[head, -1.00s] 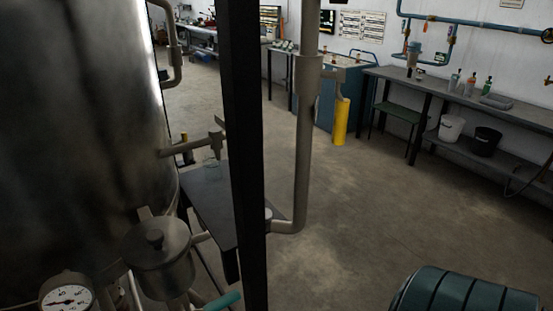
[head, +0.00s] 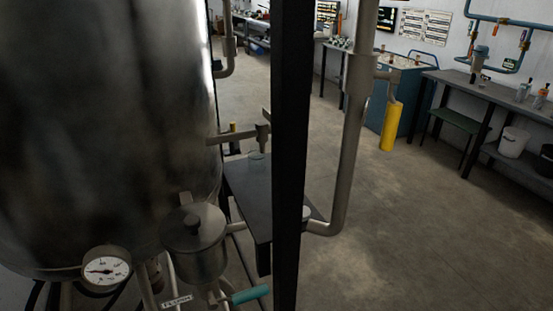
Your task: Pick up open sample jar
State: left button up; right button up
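A small clear glass vessel (head: 257,157), perhaps the open sample jar, stands on the dark narrow table (head: 248,190) beside the steel tank. It is faint and small, so I cannot tell whether it is open. It sits just below a metal spout (head: 262,135) coming from the tank side. A pale round thing (head: 306,212) shows at the table's right edge, partly hidden by the black post. Neither of my grippers is in view.
The large steel tank (head: 100,120) fills the left. A lidded metal pot (head: 194,240), gauge (head: 105,270) and teal handle (head: 250,294) are low in front. Open floor (head: 420,240) lies right.

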aim_at(257, 160)
jog(key=z, duration=2.05)
jog(key=i, duration=1.35)
jog(key=i+u, duration=0.7)
jog(key=i+l+u, duration=0.2)
jog(key=u, duration=0.15)
jog(key=i+j+u, duration=0.15)
jog(key=i+u, duration=0.6)
jog(key=u, duration=0.15)
jog(key=i+l+u, duration=0.1)
jog(key=i+u, duration=0.6)
jog(key=i, duration=1.1)
